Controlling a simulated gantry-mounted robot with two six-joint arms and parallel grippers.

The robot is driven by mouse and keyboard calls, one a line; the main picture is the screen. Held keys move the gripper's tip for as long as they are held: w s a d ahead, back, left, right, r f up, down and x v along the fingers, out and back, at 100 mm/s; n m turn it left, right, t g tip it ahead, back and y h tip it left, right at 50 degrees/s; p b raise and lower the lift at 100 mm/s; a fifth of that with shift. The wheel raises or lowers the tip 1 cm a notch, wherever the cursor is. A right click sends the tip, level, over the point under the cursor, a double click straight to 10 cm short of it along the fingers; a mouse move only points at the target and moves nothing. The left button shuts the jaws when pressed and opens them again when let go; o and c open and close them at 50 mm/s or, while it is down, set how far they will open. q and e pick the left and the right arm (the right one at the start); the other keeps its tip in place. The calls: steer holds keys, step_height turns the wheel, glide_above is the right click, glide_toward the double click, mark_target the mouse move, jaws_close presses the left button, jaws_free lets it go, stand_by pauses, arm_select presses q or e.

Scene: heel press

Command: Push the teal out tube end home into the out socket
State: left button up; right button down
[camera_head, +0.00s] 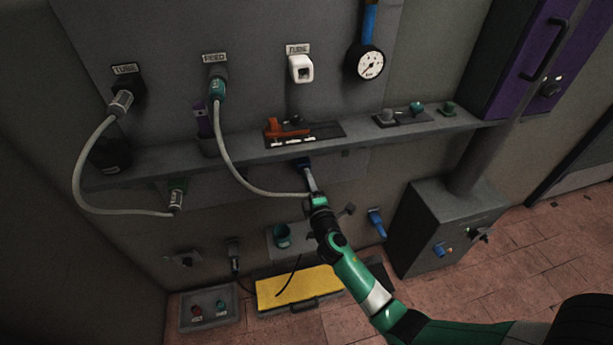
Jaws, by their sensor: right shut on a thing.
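A pale grey tube (232,163) hangs from a teal end (217,88) at the upper wall fitting with a label above it. The tube loops down and right to my right gripper (314,193). That gripper is shut on the tube's lower end, just below the shelf; the jaws mostly hide this end and its colour. A small dark blue fitting (303,163) sits under the shelf edge, right above the gripper. I cannot read a label that marks it as the out socket, nor tell whether the held end touches it. My left gripper is not in view.
The shelf (227,158) runs across the wall above the gripper, with an orange-handled item (287,131) on it. A second grey tube (78,175) loops at left. A yellow panel (300,288) and a grey box (440,225) stand below and right.

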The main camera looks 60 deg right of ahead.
steer(key=shift+p+v, duration=0.4)
steer(key=shift+v, duration=1.85)
steer(key=w+a+b, duration=0.9)
steer(key=w+a, duration=0.4)
steer(key=a, duration=0.1)
stand_by(0.6)
steer(key=shift+d, duration=0.15)
steer(key=shift+b+x, duration=0.7)
steer(key=shift+x, duration=1.7)
steer(key=shift+x, duration=1.3)
